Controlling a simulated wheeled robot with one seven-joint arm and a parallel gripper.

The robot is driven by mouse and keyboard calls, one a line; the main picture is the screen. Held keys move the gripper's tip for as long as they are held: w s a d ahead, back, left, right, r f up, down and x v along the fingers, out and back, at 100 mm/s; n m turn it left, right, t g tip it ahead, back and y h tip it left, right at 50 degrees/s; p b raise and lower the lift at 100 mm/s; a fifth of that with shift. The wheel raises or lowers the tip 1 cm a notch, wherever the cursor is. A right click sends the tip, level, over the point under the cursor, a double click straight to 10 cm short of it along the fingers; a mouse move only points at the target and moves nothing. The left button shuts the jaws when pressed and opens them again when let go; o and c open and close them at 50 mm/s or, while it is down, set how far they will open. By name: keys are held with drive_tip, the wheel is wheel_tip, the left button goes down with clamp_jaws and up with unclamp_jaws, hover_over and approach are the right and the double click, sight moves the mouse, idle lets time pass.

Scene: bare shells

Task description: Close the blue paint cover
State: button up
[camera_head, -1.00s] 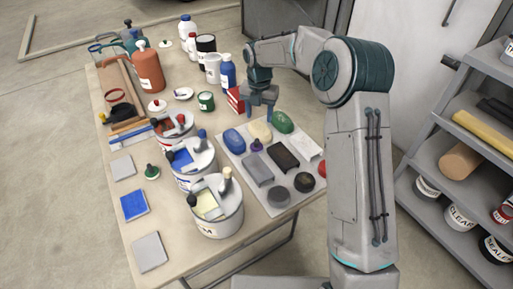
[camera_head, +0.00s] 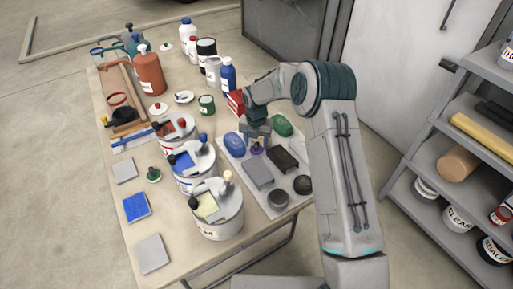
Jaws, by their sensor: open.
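The blue paint can (camera_head: 192,181) is the middle of three light-coloured cans along the table. Its top shows a blue square patch (camera_head: 183,161), and a blue knob (camera_head: 203,138) stands at its back edge. From this angle I cannot tell whether the patch is bare paint or part of a cover. My gripper (camera_head: 257,140) is open, pointing down over the grey tray (camera_head: 232,160) to the right of the cans. It is apart from the blue can. Its fingertips are hard to make out near a purple-topped item (camera_head: 256,151).
A can with yellow (camera_head: 217,222) stands in front and a can with red (camera_head: 174,130) behind. Blocks, a blue oval (camera_head: 234,145) and dark round items (camera_head: 278,199) crowd the tray. Bottles (camera_head: 228,76) stand at the back. A shelf (camera_head: 440,170) is on the right.

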drive_tip(key=shift+s+d+f, duration=0.1)
drive_tip(key=shift+s+f, duration=0.2)
drive_tip(key=shift+f, duration=0.55)
drive_tip(key=shift+w+f, duration=0.1)
drive_tip(key=shift+f, duration=0.2)
drive_tip(key=shift+w+f, duration=0.15)
drive_tip(key=shift+r, duration=0.2)
drive_tip(key=c, duration=0.7)
drive_tip(key=shift+c, duration=0.2)
drive_tip(key=shift+r, duration=0.1)
